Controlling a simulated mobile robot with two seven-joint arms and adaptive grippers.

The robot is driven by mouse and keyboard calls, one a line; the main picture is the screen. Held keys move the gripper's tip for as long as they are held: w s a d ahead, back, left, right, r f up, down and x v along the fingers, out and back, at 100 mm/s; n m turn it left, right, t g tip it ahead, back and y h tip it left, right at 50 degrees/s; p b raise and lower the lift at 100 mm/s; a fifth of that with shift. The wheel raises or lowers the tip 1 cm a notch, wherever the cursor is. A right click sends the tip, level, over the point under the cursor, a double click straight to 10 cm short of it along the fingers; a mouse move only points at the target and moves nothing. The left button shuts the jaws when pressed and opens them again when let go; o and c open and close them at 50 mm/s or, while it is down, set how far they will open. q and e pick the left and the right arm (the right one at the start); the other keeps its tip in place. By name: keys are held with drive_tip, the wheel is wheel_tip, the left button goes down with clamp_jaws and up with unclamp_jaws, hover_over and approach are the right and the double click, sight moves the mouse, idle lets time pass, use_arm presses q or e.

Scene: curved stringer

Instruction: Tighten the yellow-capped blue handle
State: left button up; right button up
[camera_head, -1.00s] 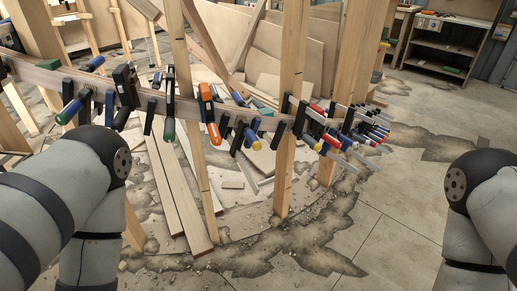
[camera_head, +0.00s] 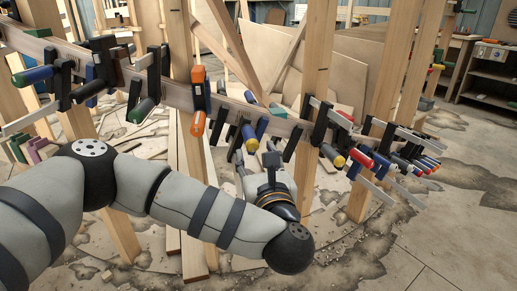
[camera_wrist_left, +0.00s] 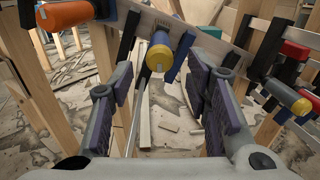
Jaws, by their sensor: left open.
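The blue handle with a yellow cap (camera_wrist_left: 158,52) hangs from a clamp on the curved wooden strip, centred near the top of the left wrist view. In the head view it is the handle (camera_head: 249,139) just right of the orange one. My left gripper (camera_wrist_left: 160,85) is open, its two dark fingers on either side of the handle in the picture. I cannot tell whether the fingertips overlap it in depth; no contact shows. In the head view the gripper (camera_head: 256,155) is just below the strip, by the handle. My right gripper is out of view.
An orange handle (camera_head: 198,123) is close on the left. Wooden posts (camera_head: 316,90) stand along the strip (camera_head: 175,93). Loose boards and rubble lie on the floor.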

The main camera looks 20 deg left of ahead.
sight(249, 135)
use_arm(q)
drive_tip(key=x, duration=1)
drive_tip(key=shift+w+a+r+b, duration=0.1)
drive_tip(key=shift+w+a+b, duration=0.1)
drive_tip(key=shift+b, duration=0.1)
drive_tip(key=shift+d, duration=0.1)
clamp_jaws()
